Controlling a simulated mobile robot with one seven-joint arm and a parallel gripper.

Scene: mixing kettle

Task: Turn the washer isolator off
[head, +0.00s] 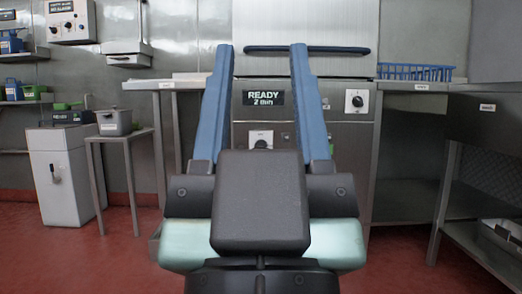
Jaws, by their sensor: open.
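My gripper (262,52) is open and empty, its two blue fingers pointing up and apart in front of the washer (305,20). The washer is a tall steel unit with a dark blue bar handle and a black "READY" display (263,98). A black rotary switch on a white plate (355,101) is on the washer's front, right of the right finger. A second dial on a white plate (261,138) shows low between the fingers, partly hidden by my gripper's body. I cannot read which is labelled as the isolator. Neither is touched.
A steel table with a blue rack (415,72) stands right of the washer, and a dark counter (487,122) at far right. At left are a small table with a grey pot (114,122), a white cabinet (58,178) and a wall control box (71,21).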

